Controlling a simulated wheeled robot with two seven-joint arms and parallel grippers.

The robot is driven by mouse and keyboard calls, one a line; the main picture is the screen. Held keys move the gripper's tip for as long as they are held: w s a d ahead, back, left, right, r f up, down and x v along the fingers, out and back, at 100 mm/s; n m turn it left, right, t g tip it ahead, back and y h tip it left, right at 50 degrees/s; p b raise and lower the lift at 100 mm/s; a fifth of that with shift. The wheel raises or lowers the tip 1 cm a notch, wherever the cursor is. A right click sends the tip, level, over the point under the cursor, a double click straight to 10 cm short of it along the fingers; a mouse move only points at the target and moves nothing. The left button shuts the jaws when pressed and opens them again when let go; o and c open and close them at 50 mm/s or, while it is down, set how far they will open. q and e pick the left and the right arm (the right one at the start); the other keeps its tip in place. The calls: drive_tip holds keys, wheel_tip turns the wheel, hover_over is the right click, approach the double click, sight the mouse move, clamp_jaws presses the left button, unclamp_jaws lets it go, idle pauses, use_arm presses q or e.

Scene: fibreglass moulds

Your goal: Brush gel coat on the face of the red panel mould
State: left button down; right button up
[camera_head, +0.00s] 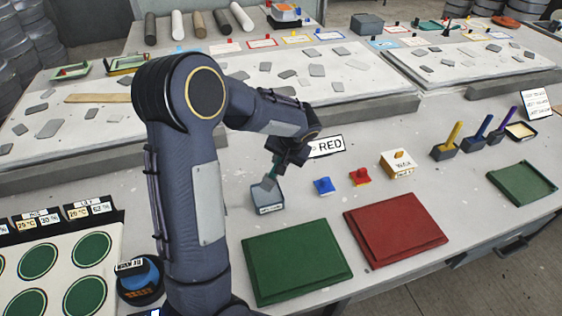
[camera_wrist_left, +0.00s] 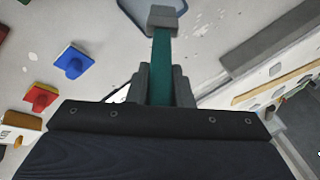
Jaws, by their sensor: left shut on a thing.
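The red panel mould (camera_head: 395,230) lies flat on the near table, right of a green panel (camera_head: 297,262). My left gripper (camera_head: 287,158) is shut on a teal-handled tool (camera_head: 274,170), which also shows in the left wrist view (camera_wrist_left: 162,65). The tool hangs downward and ends in a grey block-like part. In the head view, this end is at a grey labelled pot (camera_head: 267,198); I cannot tell whether it is inside or just above. No gel coat shows clearly on the red face. My right gripper is not in view.
A "RED" sign (camera_head: 326,146) stands behind the pot. Yellow, blue and purple-handled tools stand right, near a green tray (camera_head: 522,184).

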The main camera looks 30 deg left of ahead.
use_arm(q)
drive_tip(key=shift+r+p, duration=1.1)
drive_tip(key=shift+r, duration=1.15)
drive_tip(key=shift+d+f, duration=0.1)
